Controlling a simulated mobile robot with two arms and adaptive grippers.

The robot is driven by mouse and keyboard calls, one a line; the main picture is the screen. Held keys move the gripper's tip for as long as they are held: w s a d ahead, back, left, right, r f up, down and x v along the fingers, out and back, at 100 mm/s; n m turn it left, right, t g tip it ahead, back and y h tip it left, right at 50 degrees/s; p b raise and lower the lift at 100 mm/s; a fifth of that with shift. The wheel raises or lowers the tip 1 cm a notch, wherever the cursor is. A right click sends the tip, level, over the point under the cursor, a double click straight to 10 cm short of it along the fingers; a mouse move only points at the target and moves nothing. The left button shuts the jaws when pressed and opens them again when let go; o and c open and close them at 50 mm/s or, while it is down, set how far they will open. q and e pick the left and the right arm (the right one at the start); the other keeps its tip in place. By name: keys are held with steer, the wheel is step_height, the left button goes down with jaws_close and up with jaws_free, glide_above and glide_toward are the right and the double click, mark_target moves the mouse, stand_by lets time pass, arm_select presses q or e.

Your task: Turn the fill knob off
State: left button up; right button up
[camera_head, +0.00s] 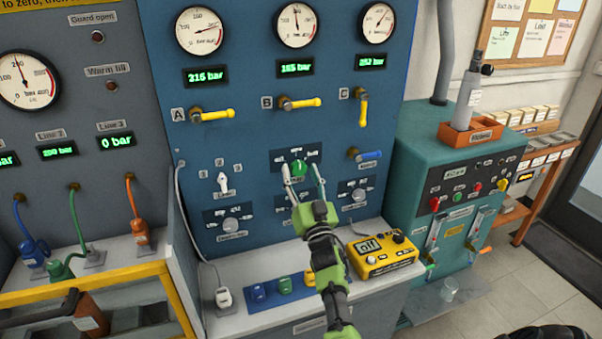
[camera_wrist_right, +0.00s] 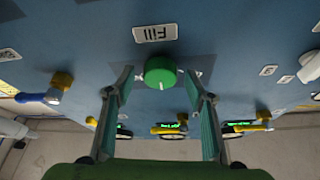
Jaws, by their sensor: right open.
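The green fill knob (camera_head: 299,167) is on the blue panel below the gauges, with small position labels around it. It also shows in the right wrist view (camera_wrist_right: 159,72), beside an upside-down "Fill" label (camera_wrist_right: 155,33); its white mark points down there, away from the label. My right gripper (camera_head: 303,174) is in front of the panel, with its two fingers on either side of the knob. In the right wrist view the fingers (camera_wrist_right: 160,80) stand well apart, with gaps between them and the knob. Whether the tips touch the panel is unclear. My left gripper is not in view.
Yellow-handled valves A (camera_head: 213,115), B (camera_head: 301,103) and C (camera_head: 363,109) sit above the knob. A blue-handled valve (camera_head: 366,156) is to its right. A yellow meter (camera_head: 383,257) stands on the ledge below. A teal cabinet (camera_head: 402,180) is at the right.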

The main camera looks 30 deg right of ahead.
steer(key=c, duration=1.1)
steer(key=shift+n, duration=0.5)
steer(key=n+y, duration=0.2)
steer(key=n, duration=0.1)
steer(key=shift+d+f+t+b, duration=0.1)
steer(key=shift+t+b, duration=0.2)
steer(key=shift+b, duration=0.1)
steer(key=n+y, duration=0.2)
steer(key=n, duration=0.2)
steer(key=n+y, duration=0.1)
steer(key=n, duration=0.1)
steer(key=n+y, duration=0.1)
steer(key=n, duration=0.1)
steer(key=shift+s+d+n+y, duration=0.1)
steer(key=shift+n+y, duration=0.2)
steer(key=shift+n, duration=0.1)
steer(key=shift+n+g+y+p, duration=0.45)
steer(key=shift+n+y, duration=0.45)
steer(key=shift+n, duration=1.1)
